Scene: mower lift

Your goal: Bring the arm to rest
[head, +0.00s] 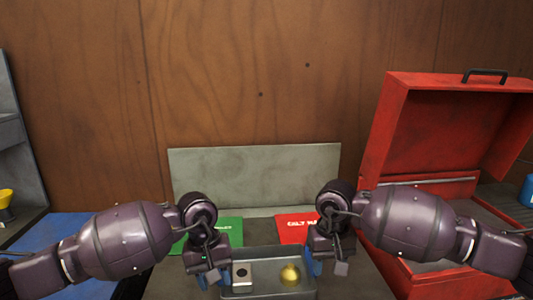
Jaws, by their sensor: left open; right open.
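My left arm comes in from the left and my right arm from the right, both purple and bent toward the middle. My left gripper (211,279) points down at the left end of a grey tray (268,292); it is open. My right gripper (327,268) points down at the right end of the tray; it is open. Blue finger parts show on both. I cannot tell whether either gripper touches the tray.
In the tray are a small silvery block (242,274) and a round gold piece (290,275). Behind lie a green mat (231,228) and a red mat (293,229). An open red toolbox (440,130) stands right. A grey panel (255,175) stands behind; a yellow cup (6,198) is far left.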

